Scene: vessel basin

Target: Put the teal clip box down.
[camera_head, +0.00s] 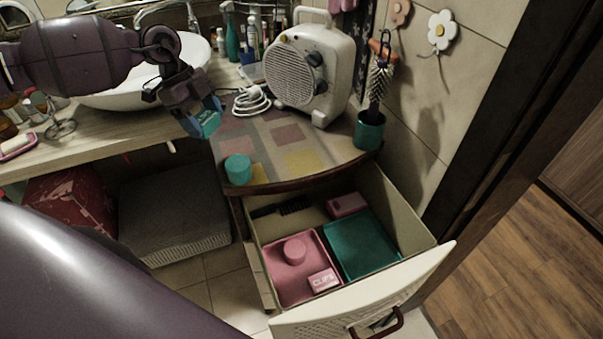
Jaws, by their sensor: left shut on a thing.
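My left gripper (202,108) comes in from the left and is shut on the teal clip box (208,125). It holds the box above the counter, near the left edge of the patterned cabinet top (262,138). The gripper partly hides the box. Whether the box touches any surface is hard to tell. My right gripper is not in view.
The drawer (425,257) is open, with a pink tray (281,280) holding a pink CLIPS box (323,281) and round pink container (295,250), and an empty teal tray (362,245). A teal jar (238,170), heater (308,70) and teal brush cup (369,132) stand on the cabinet.

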